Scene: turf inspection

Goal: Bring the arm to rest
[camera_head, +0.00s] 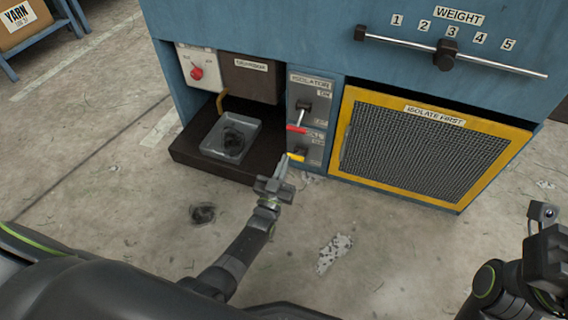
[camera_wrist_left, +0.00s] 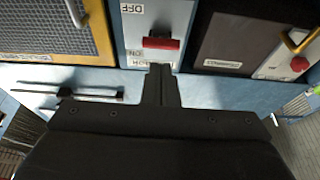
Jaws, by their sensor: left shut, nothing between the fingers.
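My left gripper (camera_head: 282,168) is in front of the machine's isolator panel (camera_head: 322,82) in the head view, its arm reaching up from below. Its fingers are shut together and empty. In the left wrist view the shut fingers (camera_wrist_left: 161,72) point at the panel, just below a red handle (camera_wrist_left: 161,43); a clear gap cannot be judged. In the head view the red handle (camera_head: 296,129) is on a lever angled downward, with a yellow handle (camera_head: 296,157) beneath it, close to the fingertips. My right gripper (camera_head: 549,255) is at the right edge; its fingers are unclear.
A grey tray (camera_head: 250,128) holding a dark clump stands left of the panel. A yellow-framed mesh guard (camera_head: 480,199) is to the right. A weight slider bar (camera_head: 500,64) crosses above. A dark clump (camera_head: 203,213) and pale flecks (camera_head: 334,252) lie on otherwise open floor.

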